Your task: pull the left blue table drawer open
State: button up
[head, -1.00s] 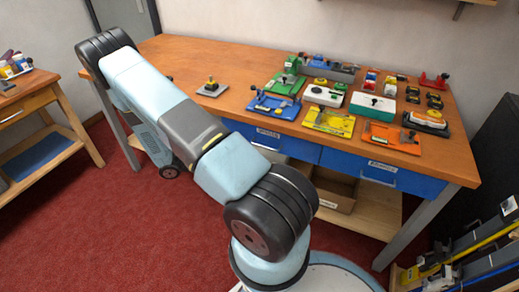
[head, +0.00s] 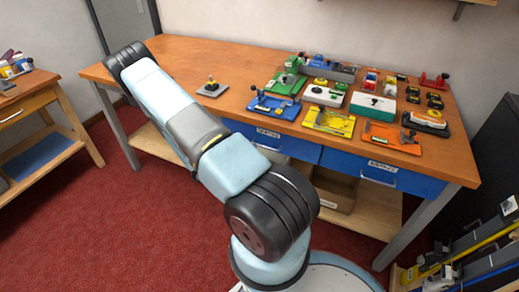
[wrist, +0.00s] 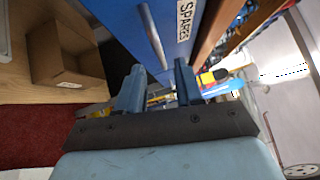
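The left blue drawer (head: 257,138) is under the bench top in the head view, its front partly covered by my arm. It looks shut. I cannot tell from the lettering in the head view which drawer this is. My gripper (wrist: 159,88) is open, its two dark fingers apart. The handle's near end lies close to the gap between them; whether they touch is unclear. The head view hides my gripper behind the arm.
The right blue drawer (head: 385,175) looks shut. Coloured fixtures crowd the right half of the bench top (head: 180,60). A cardboard box (head: 335,188) sits on the lower shelf; a box (wrist: 62,48) shows in the wrist view. A side table (head: 30,105) stands left.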

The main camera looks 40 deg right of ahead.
jog(key=x, duration=0.4)
grip_shut()
dwell(0.4)
jog(key=shift+a, duration=0.1)
